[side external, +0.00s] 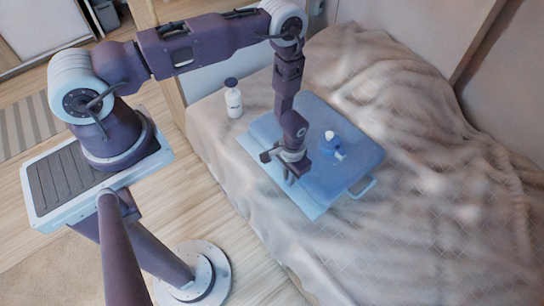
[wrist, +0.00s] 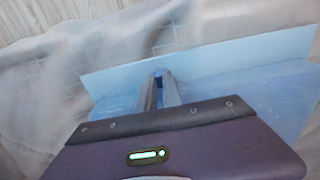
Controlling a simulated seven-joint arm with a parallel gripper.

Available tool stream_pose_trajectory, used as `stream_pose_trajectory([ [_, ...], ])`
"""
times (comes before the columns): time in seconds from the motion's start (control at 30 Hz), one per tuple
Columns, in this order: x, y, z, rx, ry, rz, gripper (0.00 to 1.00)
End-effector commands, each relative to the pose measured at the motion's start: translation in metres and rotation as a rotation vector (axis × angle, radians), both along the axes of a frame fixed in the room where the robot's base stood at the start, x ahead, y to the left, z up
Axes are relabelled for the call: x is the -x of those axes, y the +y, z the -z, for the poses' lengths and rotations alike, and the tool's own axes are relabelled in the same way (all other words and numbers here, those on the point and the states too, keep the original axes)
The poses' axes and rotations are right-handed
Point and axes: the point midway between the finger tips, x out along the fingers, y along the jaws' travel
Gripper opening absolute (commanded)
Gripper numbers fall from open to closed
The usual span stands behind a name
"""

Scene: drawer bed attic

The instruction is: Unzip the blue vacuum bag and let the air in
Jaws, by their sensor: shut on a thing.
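The blue vacuum bag (side external: 345,170) lies flat on the bed, with a paler blue strip (side external: 262,150) along its left edge. A round blue-and-white fitting (side external: 332,144) sits on top of the bag. My gripper (side external: 291,180) is over the bag's left side, by the pale strip. In the wrist view the fingers (wrist: 161,80) close together on a small dark blue piece (wrist: 158,79), which looks like the zip slider, at the border between the pale strip (wrist: 215,58) and the bag body. The fingers mostly hide this piece. I cannot tell whether the zip is parted.
A white bottle with a dark blue cap (side external: 233,100) stands on the bed beyond the bag. A pale handle (side external: 362,188) sticks out at the bag's right side. The rumpled beige bedcover (side external: 420,210) surrounds the bag. A wall (side external: 420,35) rises behind.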

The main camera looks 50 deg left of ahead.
Motion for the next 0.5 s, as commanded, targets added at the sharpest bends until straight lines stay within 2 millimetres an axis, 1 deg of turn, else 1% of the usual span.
stream_pose_trajectory([
  [0.03,-0.001,-0.014,0.0,0.001,-0.003,0.007,0.0],
  [0.2,-0.002,-0.05,0.0,0.001,-0.002,0.004,0.0],
  [0.3,-0.002,-0.066,0.0,0.001,-0.001,0.003,0.0],
  [0.4,-0.003,-0.076,0.0,0.001,-0.001,0.002,0.0],
  [0.5,-0.003,-0.081,0.0,0.001,0.0,0.0,0.0],
])
